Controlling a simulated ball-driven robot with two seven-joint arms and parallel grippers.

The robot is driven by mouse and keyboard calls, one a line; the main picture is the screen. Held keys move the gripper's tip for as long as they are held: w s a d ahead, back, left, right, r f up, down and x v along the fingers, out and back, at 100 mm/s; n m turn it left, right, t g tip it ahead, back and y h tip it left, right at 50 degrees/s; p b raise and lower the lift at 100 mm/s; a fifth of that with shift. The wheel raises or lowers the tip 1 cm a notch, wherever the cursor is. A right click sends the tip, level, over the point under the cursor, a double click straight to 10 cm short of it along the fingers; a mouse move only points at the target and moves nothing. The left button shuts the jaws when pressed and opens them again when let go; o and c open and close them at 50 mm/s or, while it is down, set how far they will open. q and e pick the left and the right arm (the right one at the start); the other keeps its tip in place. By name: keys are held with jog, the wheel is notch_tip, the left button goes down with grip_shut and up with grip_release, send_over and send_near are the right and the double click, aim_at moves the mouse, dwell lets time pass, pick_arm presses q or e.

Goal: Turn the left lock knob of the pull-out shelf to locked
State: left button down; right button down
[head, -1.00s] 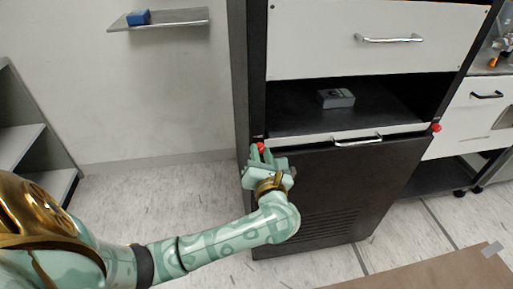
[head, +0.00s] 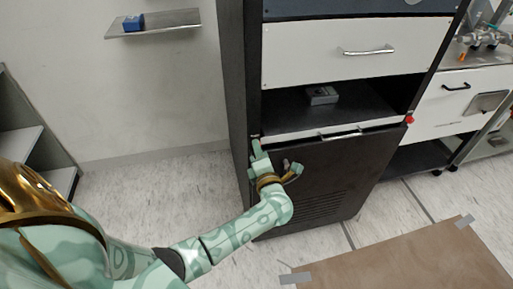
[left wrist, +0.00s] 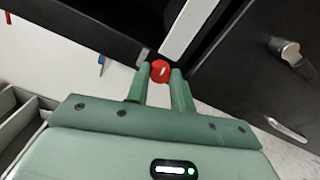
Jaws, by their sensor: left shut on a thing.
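The left lock knob (left wrist: 160,71) is a red round knob with a white line across its face, at the left front corner of the pull-out shelf (head: 300,132). My left gripper (left wrist: 160,78) is shut on the knob, one green finger on each side of it in the left wrist view. In the head view my left gripper (head: 257,150) hides the left knob. The red right lock knob (head: 410,120) sits at the shelf's right end. My right gripper is not in view.
A grey box (head: 322,96) lies on the pull-out shelf. A white drawer (head: 345,55) with a handle is above, and a dark vented panel (head: 320,185) is below. A wall shelf (head: 160,24) with a blue box (head: 133,22) is at the left. Brown board (head: 400,255) lies on the floor.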

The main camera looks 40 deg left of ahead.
pick_arm(q)
jog(key=shift+d+f+m+p, duration=0.1)
jog(key=shift+m+p, duration=0.2)
jog(key=shift+m, duration=0.2)
jog(key=c, duration=1.2)
grip_release()
